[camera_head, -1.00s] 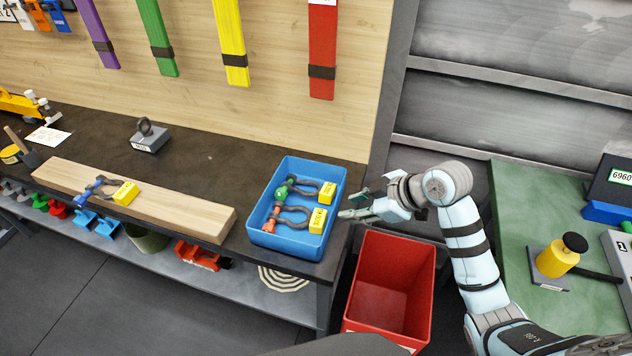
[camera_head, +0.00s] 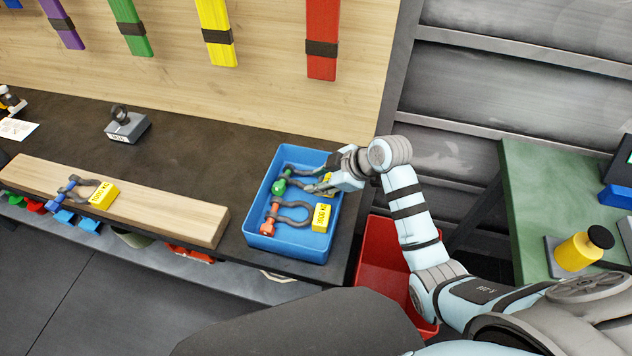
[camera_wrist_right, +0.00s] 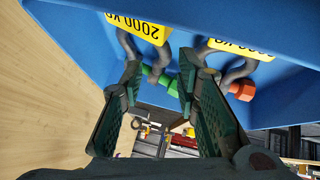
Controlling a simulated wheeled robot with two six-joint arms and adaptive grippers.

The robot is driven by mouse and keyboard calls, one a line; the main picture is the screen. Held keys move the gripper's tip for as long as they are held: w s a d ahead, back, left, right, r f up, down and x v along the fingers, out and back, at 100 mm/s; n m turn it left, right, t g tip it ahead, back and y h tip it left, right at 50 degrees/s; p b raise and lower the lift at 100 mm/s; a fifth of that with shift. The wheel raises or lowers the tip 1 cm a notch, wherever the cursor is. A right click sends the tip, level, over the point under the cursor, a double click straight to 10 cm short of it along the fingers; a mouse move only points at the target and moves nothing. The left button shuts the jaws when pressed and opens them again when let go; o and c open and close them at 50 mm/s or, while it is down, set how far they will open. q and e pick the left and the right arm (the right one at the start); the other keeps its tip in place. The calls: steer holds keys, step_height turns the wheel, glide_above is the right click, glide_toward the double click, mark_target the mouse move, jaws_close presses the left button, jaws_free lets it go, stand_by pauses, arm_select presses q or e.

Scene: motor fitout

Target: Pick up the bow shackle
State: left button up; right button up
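Three bow shackles are in view. In the head view, a grey one with a green pin (camera_head: 279,187) and a grey one with an orange-red pin (camera_head: 268,220) lie in a blue tray (camera_head: 257,240). A third, with a blue pin (camera_head: 66,187), lies on a wooden beam. My right gripper (camera_head: 318,188) is over the tray at the green-pinned shackle and hides its tag end. In the right wrist view the gripper (camera_wrist_right: 158,80) is open, with the green pin (camera_wrist_right: 156,74) showing between its fingers; contact is unclear. The left gripper is not in view.
The wooden beam (camera_head: 160,208) lies along the front of the dark bench (camera_head: 190,158). A grey block with a ring (camera_head: 127,126) stands behind it. A red bin (camera_head: 375,262) is below, right of the bench. A green table (camera_head: 540,190) stands at right.

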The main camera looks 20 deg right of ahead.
mark_target(308, 182)
steer(key=x, duration=0.5)
steer(key=shift+w+b, duration=0.1)
steer(key=shift+b, duration=0.2)
steer(key=shift+a+r, duration=0.1)
steer(key=shift+r, duration=0.05)
steer(key=shift+c, duration=1)
jaws_close()
steer(key=shift+r, duration=0.15)
